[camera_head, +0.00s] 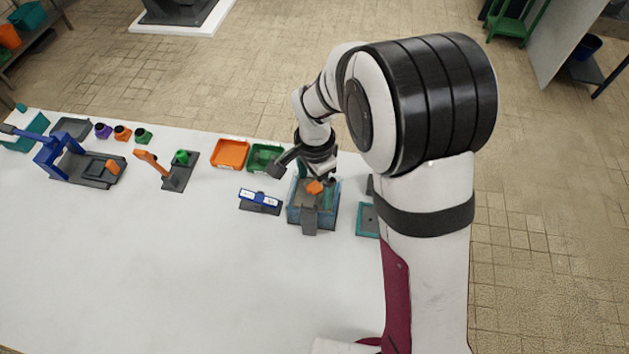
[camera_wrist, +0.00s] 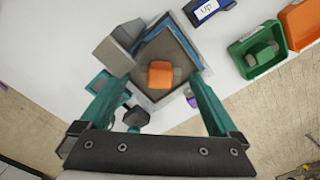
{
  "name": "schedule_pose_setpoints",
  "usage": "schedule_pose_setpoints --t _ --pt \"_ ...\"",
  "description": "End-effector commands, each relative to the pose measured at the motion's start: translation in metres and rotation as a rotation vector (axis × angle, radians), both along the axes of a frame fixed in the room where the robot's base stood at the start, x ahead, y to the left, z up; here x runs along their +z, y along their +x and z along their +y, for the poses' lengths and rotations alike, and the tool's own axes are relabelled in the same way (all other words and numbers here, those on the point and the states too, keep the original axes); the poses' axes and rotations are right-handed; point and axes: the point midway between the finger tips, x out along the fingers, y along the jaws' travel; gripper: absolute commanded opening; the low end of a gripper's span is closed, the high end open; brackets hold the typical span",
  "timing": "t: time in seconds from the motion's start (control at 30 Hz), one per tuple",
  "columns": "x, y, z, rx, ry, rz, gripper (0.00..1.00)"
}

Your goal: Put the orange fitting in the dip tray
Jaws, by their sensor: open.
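The orange fitting (camera_wrist: 160,75) lies inside a blue-walled tray with a brown floor (camera_wrist: 165,48), which looks like the dip tray. A small grey part shows at the fitting's right side. In the head view the fitting (camera_head: 315,187) shows within the tray (camera_head: 326,214), just below my gripper (camera_head: 314,180). My gripper's two teal fingers are spread wide in the wrist view (camera_wrist: 150,84), one on each side of the fitting, with visible gaps. The gripper is open and holds nothing. Whether the fitting rests flat on the tray floor is hard to tell.
A grey block (camera_head: 309,221) stands at the tray's front edge. A blue labelled block (camera_head: 260,197) is left of it. Green (camera_head: 263,157) and orange (camera_head: 230,152) bins stand behind. A teal-topped plate (camera_head: 367,219) is to the right. The front of the table is clear.

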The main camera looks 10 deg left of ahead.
Motion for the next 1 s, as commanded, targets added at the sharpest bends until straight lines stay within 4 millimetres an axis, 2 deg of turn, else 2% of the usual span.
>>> schedule_pose_setpoints --t 0.17,0.4,0.53,0.63,0.8,0.87,0.9,0.97,1.0 --pt "0.009 0.001 0.0 0.0 0.001 -0.003 0.97" --pt "0.075 0.001 0.0 0.0 0.003 -0.006 0.97" --pt "0.105 0.001 0.0 0.0 0.001 -0.004 0.97" --pt "0.118 0.0 0.0 0.0 0.001 -0.002 0.97" --pt "0.124 -0.001 -0.001 0.0 0.0 0.0 0.97" --pt "0.13 -0.007 -0.012 0.009 0.006 0.001 0.97" --pt "0.137 -0.018 -0.026 0.023 0.015 0.005 0.97" --pt "0.15 -0.045 -0.057 0.061 0.035 0.01 0.97" --pt "0.156 -0.069 -0.078 0.092 0.052 0.015 0.97"
